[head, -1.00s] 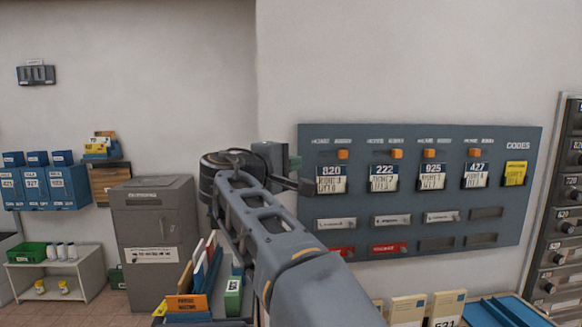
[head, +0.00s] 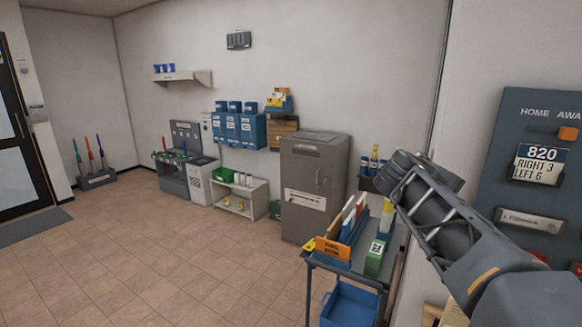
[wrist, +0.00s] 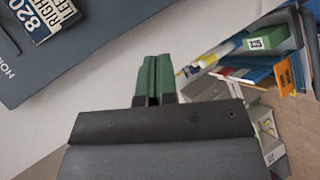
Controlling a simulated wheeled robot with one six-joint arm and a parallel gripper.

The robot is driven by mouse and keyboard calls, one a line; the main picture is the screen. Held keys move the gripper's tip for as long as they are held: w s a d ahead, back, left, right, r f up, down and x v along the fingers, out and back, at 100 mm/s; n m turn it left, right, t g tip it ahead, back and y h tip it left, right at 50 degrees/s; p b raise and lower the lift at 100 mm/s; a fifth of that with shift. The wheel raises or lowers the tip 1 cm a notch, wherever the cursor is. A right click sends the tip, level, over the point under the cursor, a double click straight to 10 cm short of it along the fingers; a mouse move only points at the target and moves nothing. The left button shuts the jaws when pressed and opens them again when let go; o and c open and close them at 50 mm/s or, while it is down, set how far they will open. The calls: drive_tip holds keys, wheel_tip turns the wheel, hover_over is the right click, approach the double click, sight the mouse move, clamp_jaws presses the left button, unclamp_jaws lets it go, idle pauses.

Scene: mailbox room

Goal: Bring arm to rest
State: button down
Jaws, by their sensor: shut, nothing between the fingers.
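My gripper (wrist: 153,80) shows in the wrist view with its two green fingers shut side by side and nothing between them. It is in the air, apart from the wall panel and the cart. In the head view my arm reaches up from the lower right and is bent, and the fingers are hidden behind it. The blue-grey panel (head: 508,158) with the 820 card (head: 541,163) is on the wall to the right of my arm. The panel's corner (wrist: 50,72) and the card (wrist: 45,15) also show at the upper left of the wrist view.
A cart (head: 345,271) with folders and a green box (head: 375,258) stands below and left of my arm. A grey cabinet (head: 313,187) stands behind it. A low white shelf (head: 241,201) is further left. Open tiled floor (head: 180,260) lies at left, toward a door (head: 15,130).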

drive_tip(key=s+a+f+m+y, duration=0.1)
drive_tip(key=s+a+f+y, duration=0.4)
drive_tip(key=f, duration=0.7)
drive_tip(key=s+a+f+m+g+y, duration=0.1)
drive_tip(key=s+a+f+m+y, duration=0.1)
drive_tip(key=s+a+f+y, duration=0.4)
drive_tip(key=s+a+f, duration=0.3)
drive_tip(key=a+f, duration=0.2)
drive_tip(key=shift+a+f+g, duration=0.2)
drive_tip(key=shift+f+g, duration=0.1)
drive_tip(key=shift+f, duration=0.1)
drive_tip(key=shift+s, duration=0.1)
